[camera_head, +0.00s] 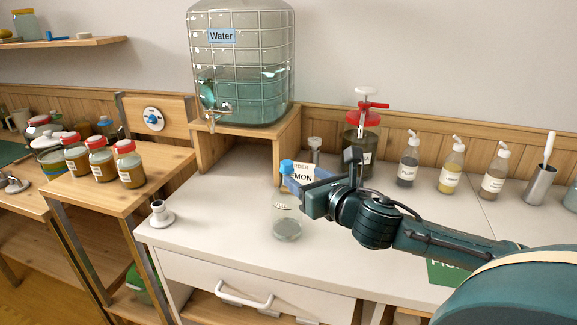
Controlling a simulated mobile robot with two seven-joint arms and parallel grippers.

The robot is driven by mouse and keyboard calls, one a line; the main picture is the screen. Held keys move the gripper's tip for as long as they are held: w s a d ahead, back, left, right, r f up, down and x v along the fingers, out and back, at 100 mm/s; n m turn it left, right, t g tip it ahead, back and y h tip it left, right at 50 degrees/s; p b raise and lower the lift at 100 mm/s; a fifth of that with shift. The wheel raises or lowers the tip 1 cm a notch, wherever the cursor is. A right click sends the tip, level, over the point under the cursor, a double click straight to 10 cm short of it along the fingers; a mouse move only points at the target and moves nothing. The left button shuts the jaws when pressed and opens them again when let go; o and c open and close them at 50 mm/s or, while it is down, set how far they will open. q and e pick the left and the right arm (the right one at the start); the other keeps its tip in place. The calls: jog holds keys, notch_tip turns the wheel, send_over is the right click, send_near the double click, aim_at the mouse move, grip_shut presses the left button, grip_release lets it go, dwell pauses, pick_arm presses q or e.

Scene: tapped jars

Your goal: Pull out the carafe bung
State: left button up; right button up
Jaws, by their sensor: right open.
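A clear glass carafe (286,226) stands on the white counter, left of the middle of the view. A small blue piece (287,166) shows straight above it and looks like its bung; the neck between them is mostly hidden by my gripper. My right gripper (296,184) comes in from the right, open, with its fingers at the height just under the blue piece. I cannot tell whether it touches the bung or the neck. My left gripper is not in view.
A large water jar (243,88) with a tap stands on a wooden stand behind. An order card (302,174) is partly hidden behind my gripper. A red-topped jar (362,132) and several bottles stand along the back. A small grey-white fitting (161,214) sits at the counter's left edge.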

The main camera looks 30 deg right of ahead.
aim_at(290, 168)
jog(key=w, duration=0.3)
jog(key=w+f, duration=0.1)
jog(key=w, duration=0.2)
jog(key=w+p, duration=0.1)
jog(key=w, duration=0.2)
jog(key=shift+d+f, duration=0.15)
jog(key=shift+d, duration=0.1)
jog(key=shift+c, duration=0.4)
jog(key=c, duration=1.1)
